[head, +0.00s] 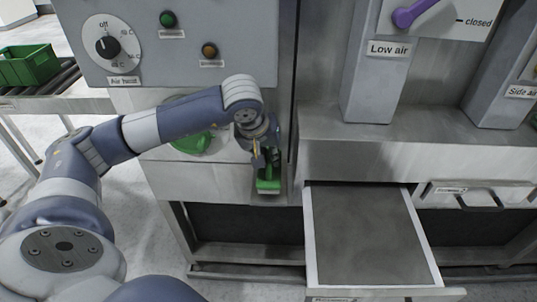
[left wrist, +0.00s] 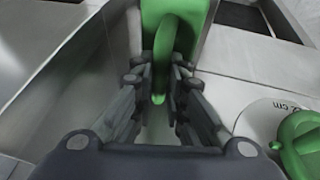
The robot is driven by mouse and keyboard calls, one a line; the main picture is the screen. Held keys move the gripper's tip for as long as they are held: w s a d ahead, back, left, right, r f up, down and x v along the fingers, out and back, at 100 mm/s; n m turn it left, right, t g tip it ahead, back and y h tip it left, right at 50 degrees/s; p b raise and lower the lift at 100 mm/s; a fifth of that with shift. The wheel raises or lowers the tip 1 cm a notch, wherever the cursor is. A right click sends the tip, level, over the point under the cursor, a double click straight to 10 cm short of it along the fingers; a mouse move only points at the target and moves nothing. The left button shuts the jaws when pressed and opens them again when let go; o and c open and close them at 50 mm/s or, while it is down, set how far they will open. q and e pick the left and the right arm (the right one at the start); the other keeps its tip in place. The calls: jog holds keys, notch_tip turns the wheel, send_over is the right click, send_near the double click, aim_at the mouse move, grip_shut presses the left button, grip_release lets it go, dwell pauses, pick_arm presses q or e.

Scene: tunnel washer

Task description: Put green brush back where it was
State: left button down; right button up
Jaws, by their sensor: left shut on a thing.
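The green brush (head: 268,186) is at the front of the machine, low against the pale panel left of the open drawer. In the left wrist view, the green brush (left wrist: 178,22) has its narrow handle between the two dark fingers. My left gripper (head: 262,160) is shut on that handle, with the brush hanging below the fingers. It also shows in the left wrist view (left wrist: 160,85). I cannot tell whether the brush touches the surface beneath it. My right gripper is not in view.
An open, empty-looking drawer (head: 362,240) juts out right of the brush. A round green handle (head: 196,142) sits partly behind my left arm. A grey control panel (head: 225,48) is above. A closed drawer (head: 478,196) is at the right. A green crate (head: 27,66) stands far left.

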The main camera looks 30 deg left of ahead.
pick_arm(q)
jog(key=shift+w+a, duration=0.3)
jog(key=shift+w, duration=0.2)
notch_tip(320, 180, down, 3)
jog(key=shift+r+p, duration=0.1)
jog(key=shift+p, duration=0.8)
jog(key=shift+f, duration=0.45)
jog(key=shift+f, duration=0.1)
jog(key=c, duration=2)
grip_release()
jog(key=shift+f, duration=0.1)
jog(key=shift+c, duration=0.2)
jog(key=o, duration=0.4)
jog(key=shift+o, duration=0.2)
